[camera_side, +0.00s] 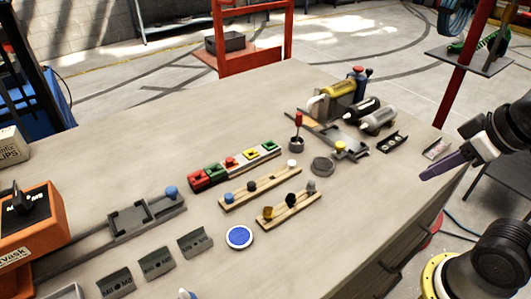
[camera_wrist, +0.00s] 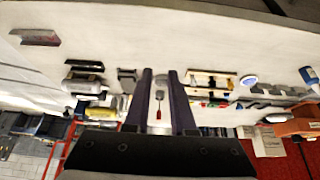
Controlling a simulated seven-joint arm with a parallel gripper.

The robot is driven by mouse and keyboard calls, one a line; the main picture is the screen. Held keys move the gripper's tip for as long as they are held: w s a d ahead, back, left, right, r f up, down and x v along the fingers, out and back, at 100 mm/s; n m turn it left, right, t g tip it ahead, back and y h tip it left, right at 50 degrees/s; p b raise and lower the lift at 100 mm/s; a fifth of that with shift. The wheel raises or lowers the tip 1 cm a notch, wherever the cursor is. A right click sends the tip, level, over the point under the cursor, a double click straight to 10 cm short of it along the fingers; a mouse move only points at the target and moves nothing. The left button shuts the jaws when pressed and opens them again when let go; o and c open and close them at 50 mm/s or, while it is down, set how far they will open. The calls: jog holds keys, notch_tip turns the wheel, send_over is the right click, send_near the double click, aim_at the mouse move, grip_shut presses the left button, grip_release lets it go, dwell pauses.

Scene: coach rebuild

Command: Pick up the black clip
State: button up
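Small black pieces stand on two wooden racks in the side view. One black piece (camera_side: 291,199) is on the nearer rack (camera_side: 287,208), between a yellow and a grey piece. Another dark piece (camera_side: 252,185) is on the farther rack (camera_side: 262,185). I cannot tell which is the black clip. The racks (camera_wrist: 212,82) show right of the fingers there.
A red and green row of blocks (camera_side: 233,166), a red-handled tool (camera_side: 298,130), a round dark disc (camera_side: 322,166) and a blue-topped disc (camera_side: 239,237) stand around the racks. The table's front right (camera_side: 365,205) is clear.

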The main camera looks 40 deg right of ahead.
jog(key=o, duration=0.5)
jog(key=shift+o, duration=0.2)
